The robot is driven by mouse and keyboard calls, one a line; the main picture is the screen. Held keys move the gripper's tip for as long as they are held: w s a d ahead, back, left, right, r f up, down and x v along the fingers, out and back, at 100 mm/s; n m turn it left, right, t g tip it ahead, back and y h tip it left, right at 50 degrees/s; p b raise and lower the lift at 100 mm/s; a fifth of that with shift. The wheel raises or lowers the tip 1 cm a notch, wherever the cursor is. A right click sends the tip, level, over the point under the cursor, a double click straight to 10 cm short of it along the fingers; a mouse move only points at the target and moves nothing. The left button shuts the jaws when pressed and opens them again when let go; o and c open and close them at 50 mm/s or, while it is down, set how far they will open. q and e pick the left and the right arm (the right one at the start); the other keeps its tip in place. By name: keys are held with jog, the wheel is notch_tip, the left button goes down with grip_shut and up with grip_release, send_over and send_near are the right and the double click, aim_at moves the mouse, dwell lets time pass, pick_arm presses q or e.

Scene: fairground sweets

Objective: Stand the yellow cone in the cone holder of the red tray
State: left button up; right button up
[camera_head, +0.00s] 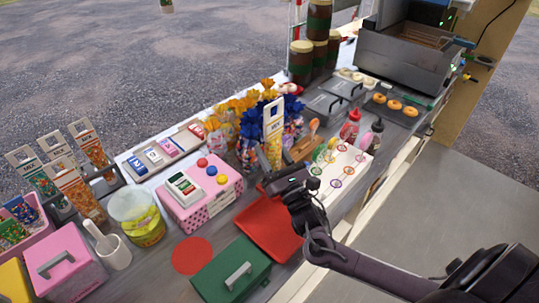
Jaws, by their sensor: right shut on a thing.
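The yellow cone (273,151) stands roughly upright in the middle of the head view, with a pale printed card rising at its top. My right gripper (272,183), dark and reaching in from the lower right, is shut on its lower part and hides its tip. The red tray (268,232) lies on the counter just below and in front of the gripper. The gripper and arm cover part of its far and right side, and I cannot make out its cone holder. My left gripper is not in view.
A pink box with coloured buttons (213,207) stands left of the tray, a green lidded box (228,272) in front. A flat red disc (191,256) lies left. Blue wrapped sweets (250,128) crowd behind the cone. A white board with rings (343,170) lies right.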

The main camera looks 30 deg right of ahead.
jog(key=shift+s+a+r, duration=0.15)
jog(key=shift+s+r, duration=0.1)
jog(key=shift+s, duration=0.1)
jog(key=shift+s+a, duration=0.1)
jog(key=shift+f, duration=0.25)
jog(key=shift+w+f+b, duration=0.25)
jog(key=shift+f+b, duration=0.15)
jog(key=shift+f, duration=0.05)
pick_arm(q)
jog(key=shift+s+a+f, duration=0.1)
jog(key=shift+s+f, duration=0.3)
pick_arm(e)
jog(key=shift+s, duration=0.1)
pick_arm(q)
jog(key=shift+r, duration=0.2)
